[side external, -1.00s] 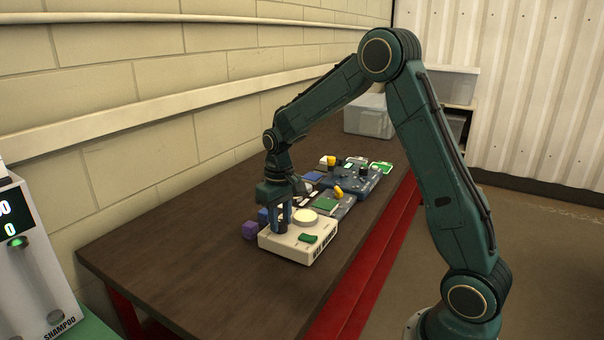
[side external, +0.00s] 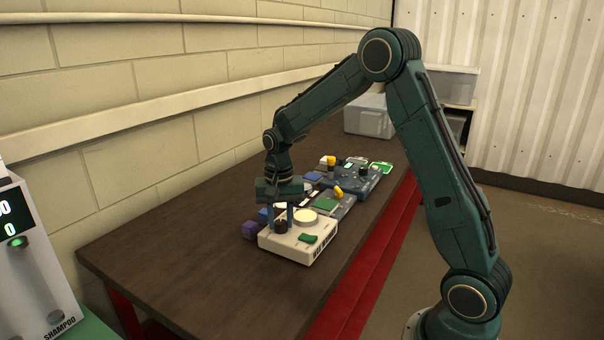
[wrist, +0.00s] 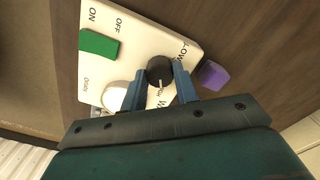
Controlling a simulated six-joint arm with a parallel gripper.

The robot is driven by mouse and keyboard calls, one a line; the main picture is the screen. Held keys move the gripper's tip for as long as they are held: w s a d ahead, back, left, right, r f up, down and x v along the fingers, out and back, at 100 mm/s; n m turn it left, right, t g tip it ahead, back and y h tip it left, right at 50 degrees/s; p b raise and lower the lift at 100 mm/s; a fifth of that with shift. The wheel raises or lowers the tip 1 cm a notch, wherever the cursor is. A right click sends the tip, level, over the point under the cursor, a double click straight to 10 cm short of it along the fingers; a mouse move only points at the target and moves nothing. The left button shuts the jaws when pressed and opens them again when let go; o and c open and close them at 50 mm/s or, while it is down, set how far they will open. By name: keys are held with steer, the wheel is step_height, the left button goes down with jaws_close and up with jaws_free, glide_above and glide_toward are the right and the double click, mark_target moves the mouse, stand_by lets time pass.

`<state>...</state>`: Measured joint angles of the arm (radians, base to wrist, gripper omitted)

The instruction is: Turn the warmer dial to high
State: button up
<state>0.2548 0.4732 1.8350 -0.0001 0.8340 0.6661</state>
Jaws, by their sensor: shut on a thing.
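The wax warmer is a white box (side external: 290,247) on the near part of the bench. Its black round dial (side external: 280,227) also shows in the wrist view (wrist: 159,70), where its pale pointer line aims down, toward my gripper's palm. "LOW" is printed up and right of the dial; other lettering beside it is partly hidden by a finger. My gripper (wrist: 157,80) points down over the warmer, its two blue fingers on opposite sides of the dial and shut on it. A green switch (side external: 308,239) with ON and OFF lettering and a pale round disc (side external: 306,217) share the warmer's top.
A purple block (side external: 250,230) lies beside the warmer. Behind it are a grey device (side external: 345,206) and a blue device (side external: 367,180) with knobs. The near bench (side external: 190,265) is bare.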

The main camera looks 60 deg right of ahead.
mark_target(282, 224)
steer(key=shift+r, duration=0.1)
stand_by(0.3)
steer(key=o, duration=1)
steer(key=shift+c, duration=0.2)
step_height(282, 224, up, 14)
steer(key=s+a+r+n+t, duration=0.1)
steer(key=s+a+r+n, duration=0.25)
steer(key=s, duration=0.25)
steer(key=s+a+r+n+t, duration=0.2)
steer(key=s+a, duration=0.2)
steer(key=s, duration=0.3)
steer(key=s+a+f+n+t, duration=0.1)
steer(key=s+a+f+n, duration=0.1)
steer(key=s, duration=0.4)
steer(key=s+a+f+n+t, duration=0.1)
steer(key=s+n, duration=0.2)
steer(key=s, duration=0.3)
steer(key=shift+a+f+t, duration=0.3)
steer(key=shift+a+f, duration=0.05)
